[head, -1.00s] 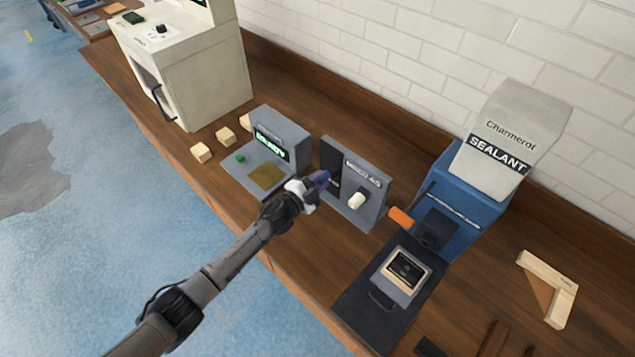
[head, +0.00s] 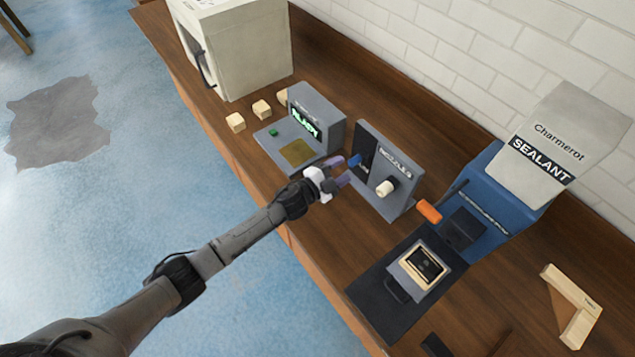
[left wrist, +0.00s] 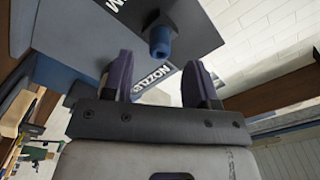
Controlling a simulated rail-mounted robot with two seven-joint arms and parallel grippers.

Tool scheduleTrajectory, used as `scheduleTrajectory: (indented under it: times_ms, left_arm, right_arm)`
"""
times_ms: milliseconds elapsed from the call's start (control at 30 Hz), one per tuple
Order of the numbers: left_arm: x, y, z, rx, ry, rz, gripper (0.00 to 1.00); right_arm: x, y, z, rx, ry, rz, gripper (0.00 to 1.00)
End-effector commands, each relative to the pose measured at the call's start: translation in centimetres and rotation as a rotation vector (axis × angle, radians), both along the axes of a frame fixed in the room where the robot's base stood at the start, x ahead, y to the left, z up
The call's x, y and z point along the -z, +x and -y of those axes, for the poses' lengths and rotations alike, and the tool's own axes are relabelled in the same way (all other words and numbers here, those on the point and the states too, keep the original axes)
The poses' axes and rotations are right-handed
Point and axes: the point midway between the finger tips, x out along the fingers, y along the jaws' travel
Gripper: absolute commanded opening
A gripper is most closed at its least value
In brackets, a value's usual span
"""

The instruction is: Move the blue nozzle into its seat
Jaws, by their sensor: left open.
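The blue nozzle (head: 354,161) sits on the face of the grey nozzle stand (head: 402,205), left of a white nozzle (head: 386,187). In the left wrist view the blue nozzle (left wrist: 160,42) sticks out of the stand's dark panel, between and beyond my fingers. My left gripper (head: 346,171) is open, its purple fingers in front of the stand. The left wrist view also shows it (left wrist: 163,78) empty, apart from the nozzle. An orange nozzle (head: 429,211) is at the blue sealant machine (head: 480,210). My right gripper is not in view.
A grey device with a green lit display (head: 306,122) stands left of the stand. Small wooden blocks (head: 236,122) lie beyond it. A framed piece (head: 423,264) sits on a dark plate before the sealant machine. A wooden corner frame (head: 575,300) lies at right.

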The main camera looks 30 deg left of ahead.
Motion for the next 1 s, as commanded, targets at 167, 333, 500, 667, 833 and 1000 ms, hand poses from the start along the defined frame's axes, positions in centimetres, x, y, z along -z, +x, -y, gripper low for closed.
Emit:
scheduleTrajectory:
  times_ms: [167,333,500,667,833,1000]
  left_arm:
    - [0.2,-3.5,-1.6,-0.001,0.002,-0.002,0.53]
    - [0.1,-6.1,-2.8,0.0,0.001,-0.001,0.53]
    - [0.1,-7.9,-3.6,0.0,0.001,-0.001,0.53]
    - [0.1,-8.8,-3.9,0.0,0.001,-0.001,0.53]
    - [0.0,-9.0,-4.0,0.0,0.0,0.0,0.53]
    - [0.0,-9.0,-4.0,0.0,0.0,0.0,0.53]
  right_arm:
    - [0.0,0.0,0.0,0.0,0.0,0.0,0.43]
    - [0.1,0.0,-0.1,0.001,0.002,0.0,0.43]
    - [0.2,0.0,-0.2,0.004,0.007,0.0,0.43]
    - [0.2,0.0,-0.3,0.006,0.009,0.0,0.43]
    - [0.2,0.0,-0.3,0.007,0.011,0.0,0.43]
    - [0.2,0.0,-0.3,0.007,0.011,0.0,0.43]
